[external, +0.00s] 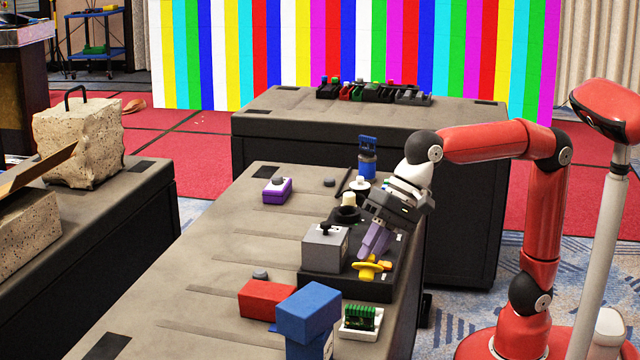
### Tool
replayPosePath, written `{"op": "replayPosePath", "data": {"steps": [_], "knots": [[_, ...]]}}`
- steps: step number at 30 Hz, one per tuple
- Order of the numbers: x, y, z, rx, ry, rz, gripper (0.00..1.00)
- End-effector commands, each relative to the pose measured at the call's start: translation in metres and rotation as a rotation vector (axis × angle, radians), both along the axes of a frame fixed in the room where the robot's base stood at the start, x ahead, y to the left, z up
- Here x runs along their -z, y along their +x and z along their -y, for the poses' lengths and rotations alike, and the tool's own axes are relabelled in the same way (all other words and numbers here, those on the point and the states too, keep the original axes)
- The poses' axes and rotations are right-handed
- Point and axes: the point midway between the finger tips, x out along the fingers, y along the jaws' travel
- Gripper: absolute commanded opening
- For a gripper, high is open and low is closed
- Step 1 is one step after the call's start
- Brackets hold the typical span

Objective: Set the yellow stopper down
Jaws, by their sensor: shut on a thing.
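The yellow stopper (370,271) is at the tips of my gripper (374,250), low over the front part of a black tray (347,290) on the near table. My gripper points down and is shut on the stopper. I cannot tell whether the stopper touches the tray's surface. Another small yellow piece shows just right of it.
A grey box (325,248) with a black knob stands close left of my gripper. Behind are a black round part with a cream top (348,207) and a blue bottle (367,160). Red (266,299) and blue (308,312) blocks sit in front. The table's left is mostly clear.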

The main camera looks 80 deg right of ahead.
Motion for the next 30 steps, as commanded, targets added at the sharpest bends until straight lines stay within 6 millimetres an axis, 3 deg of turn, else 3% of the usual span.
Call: {"op": "replayPosePath", "data": {"steps": [1,3,10,20,30], "knots": [[-0.02,0.001,0.0,0.001,0.002,0.004,0.0],[-0.042,0.001,0.0,0.002,0.002,0.003,0.0],[-0.096,0.001,0.0,0.0,0.001,0.001,0.0],[-0.121,0.002,-0.004,-0.097,-0.046,0.001,0.0],[-0.137,0.003,-0.02,-0.79,-0.37,0.154,0.0]]}}
